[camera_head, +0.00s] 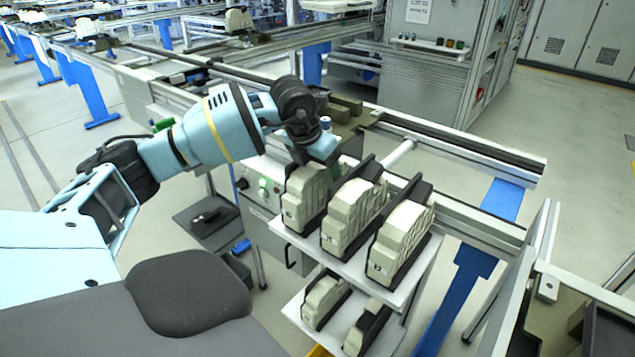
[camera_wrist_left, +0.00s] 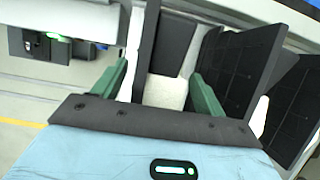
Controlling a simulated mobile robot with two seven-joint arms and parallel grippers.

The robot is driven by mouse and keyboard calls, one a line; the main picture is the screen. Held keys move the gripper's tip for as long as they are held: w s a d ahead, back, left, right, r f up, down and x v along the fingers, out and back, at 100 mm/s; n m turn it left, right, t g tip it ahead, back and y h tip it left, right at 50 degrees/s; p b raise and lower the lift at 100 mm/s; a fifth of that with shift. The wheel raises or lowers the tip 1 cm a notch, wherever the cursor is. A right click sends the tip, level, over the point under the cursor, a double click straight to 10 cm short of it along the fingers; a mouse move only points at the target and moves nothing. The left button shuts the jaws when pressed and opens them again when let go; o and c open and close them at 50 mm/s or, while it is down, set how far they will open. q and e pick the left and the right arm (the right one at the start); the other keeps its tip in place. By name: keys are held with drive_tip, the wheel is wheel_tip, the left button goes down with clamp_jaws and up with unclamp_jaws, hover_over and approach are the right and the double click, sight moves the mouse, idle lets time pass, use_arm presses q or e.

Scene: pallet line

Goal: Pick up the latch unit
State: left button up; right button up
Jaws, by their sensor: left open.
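Several beige latch units stand upright in black holders on a white two-level rack. On the top shelf there are three: a left latch unit (camera_head: 300,202), a middle one (camera_head: 350,215) and a right one (camera_head: 397,245). My left gripper (camera_head: 318,155) is over the far end of the left latch unit. In the left wrist view, its two green fingers (camera_wrist_left: 158,88) are open on either side of a beige part (camera_wrist_left: 166,92) with a black plate behind it. Contact between fingers and part cannot be told. My right gripper is not in view.
More units (camera_head: 325,300) sit on the lower shelf (camera_head: 298,308). The conveyor rail (camera_head: 460,150) runs behind the rack, and a grey control box (camera_head: 262,185) stands close on its left. Dark plates (camera_wrist_left: 240,70) stand close to the right finger.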

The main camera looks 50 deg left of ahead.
use_arm(q)
drive_tip(key=shift+w+f, duration=0.1)
drive_tip(key=shift+f, duration=0.2)
drive_tip(key=c, duration=1.5)
clamp_jaws()
drive_tip(key=shift+r, duration=0.1)
